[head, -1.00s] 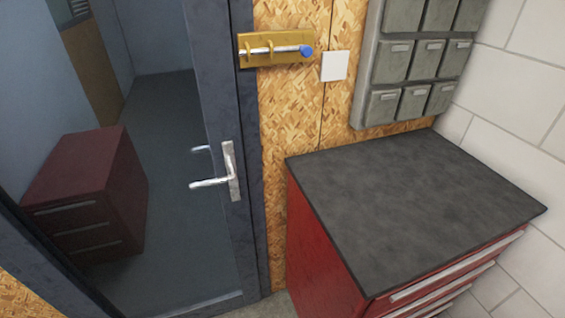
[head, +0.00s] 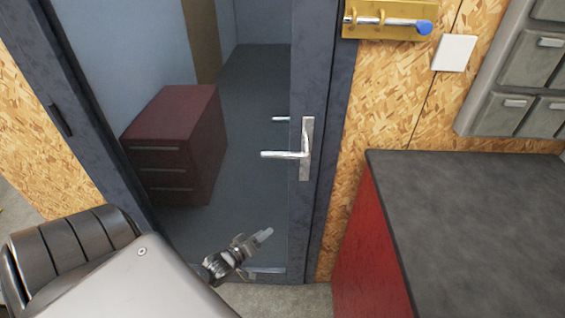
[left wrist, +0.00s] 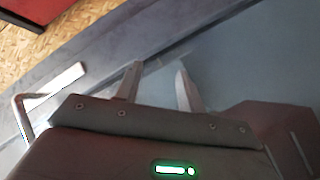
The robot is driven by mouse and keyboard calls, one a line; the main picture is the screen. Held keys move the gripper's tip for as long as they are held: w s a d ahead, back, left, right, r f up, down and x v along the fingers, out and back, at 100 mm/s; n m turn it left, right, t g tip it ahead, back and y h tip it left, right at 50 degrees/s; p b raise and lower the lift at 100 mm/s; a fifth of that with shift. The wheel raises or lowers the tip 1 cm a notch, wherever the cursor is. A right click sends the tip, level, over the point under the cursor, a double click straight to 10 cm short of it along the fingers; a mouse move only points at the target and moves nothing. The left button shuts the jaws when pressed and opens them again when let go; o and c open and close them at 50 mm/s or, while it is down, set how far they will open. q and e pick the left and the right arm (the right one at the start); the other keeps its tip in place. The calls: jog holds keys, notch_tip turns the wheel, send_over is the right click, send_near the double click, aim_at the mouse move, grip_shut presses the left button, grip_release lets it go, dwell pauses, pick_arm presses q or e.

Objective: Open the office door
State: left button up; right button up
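The office door is a glass panel in a dark blue-grey frame (head: 305,75), and it looks closed. Its silver lever handle (head: 288,154) is level on the right side of the door, with a second lever showing through the glass. My left gripper (head: 258,240) is in front of the lower part of the door, below and a little left of the handle, not touching it. In the left wrist view its two fingers (left wrist: 158,75) are apart with nothing between them. The handle (left wrist: 50,90) shows at the left there. My right gripper is not in view.
A brass bolt with a blue knob (head: 424,27) is mounted above right of the handle, beside a white plate (head: 454,53). A red cabinet with a dark top (head: 470,210) stands right of the door. A dark red drawer unit (head: 180,140) stands behind the glass.

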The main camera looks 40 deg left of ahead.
pick_arm(q)
notch_tip(320, 180, up, 16)
jog(key=w+a+n+t+h, duration=0.1)
jog(key=a+t+h, duration=0.1)
jog(key=t, duration=0.2)
jog(key=t+h+b, duration=0.1)
jog(key=t+h, duration=0.1)
jog(key=h, duration=0.1)
send_near(282, 153)
jog(key=p+x, duration=0.1)
jog(key=x, duration=0.5)
jog(key=p+x, duration=0.1)
jog(key=x, duration=0.2)
jog(key=shift+w+a+f+p, duration=0.1)
jog(key=shift+w+f+p, duration=0.05)
jog(key=shift+f+p, duration=0.15)
jog(key=shift+w, duration=0.45)
grip_shut()
jog(key=shift+s, duration=0.1)
